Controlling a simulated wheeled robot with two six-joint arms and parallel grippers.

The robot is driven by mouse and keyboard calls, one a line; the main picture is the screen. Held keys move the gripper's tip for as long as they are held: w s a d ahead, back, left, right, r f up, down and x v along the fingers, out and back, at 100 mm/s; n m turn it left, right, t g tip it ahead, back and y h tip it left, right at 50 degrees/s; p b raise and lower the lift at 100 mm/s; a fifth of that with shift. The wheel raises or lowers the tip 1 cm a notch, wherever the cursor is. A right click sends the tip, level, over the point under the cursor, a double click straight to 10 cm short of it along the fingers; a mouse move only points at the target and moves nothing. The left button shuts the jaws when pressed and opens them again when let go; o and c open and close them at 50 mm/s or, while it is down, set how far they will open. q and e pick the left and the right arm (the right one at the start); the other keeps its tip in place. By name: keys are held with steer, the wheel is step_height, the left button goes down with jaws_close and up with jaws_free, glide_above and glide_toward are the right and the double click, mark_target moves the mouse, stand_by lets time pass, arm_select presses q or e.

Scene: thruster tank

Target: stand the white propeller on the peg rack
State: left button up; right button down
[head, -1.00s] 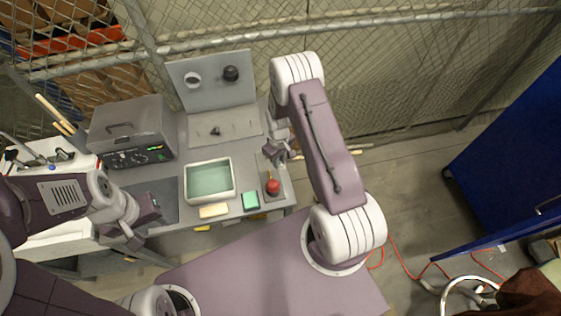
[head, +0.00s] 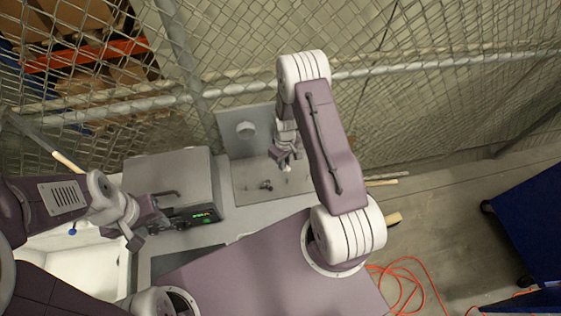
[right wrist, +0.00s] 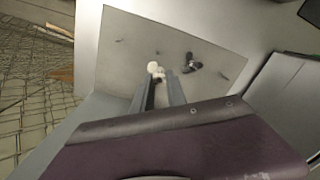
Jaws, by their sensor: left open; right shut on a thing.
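The white propeller (right wrist: 155,70) is small and pale at the fingertips of my right gripper (right wrist: 160,82), which is shut on it. In the head view this gripper (head: 286,162) is over the right part of the peg rack (head: 245,193), and the white propeller (head: 286,168) shows only as a small pale patch. The rack is a grey plate with short pegs, and a dark propeller (right wrist: 192,65) sits on it. I cannot tell whether the white propeller touches a peg. My left gripper (head: 140,240) is open and empty, left of the rack.
A grey case with a green display (head: 170,180) stands left of the rack. An upright panel with a white disc (head: 247,128) rises behind the rack. A wire fence runs behind the bench. An orange cable (head: 410,280) lies on the floor at right.

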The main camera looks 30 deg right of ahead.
mark_target(288, 170)
steer(key=shift+w+d, duration=0.2)
steer(key=f+b, duration=0.1)
steer(key=s+f+b, duration=0.1)
steer(key=f, duration=0.1)
steer(key=f+b, duration=0.1)
steer(key=b, duration=0.1)
steer(key=shift+s+d+f, duration=0.1)
steer(key=shift+s+f, duration=0.2)
steer(key=shift+s, duration=0.05)
steer(key=shift+s+d+f, duration=0.1)
steer(key=shift+f, duration=0.05)
steer(key=shift+s, duration=0.2)
steer(key=shift+s+r, duration=0.2)
steer(key=shift+w+f, duration=0.1)
steer(key=shift+w, duration=0.2)
arm_select(q)
steer(key=s+f, duration=0.2)
steer(key=f, duration=0.1)
steer(key=shift+d+f, duration=0.15)
steer(key=shift+f, duration=0.15)
arm_select(e)
steer(key=shift+s, duration=0.25)
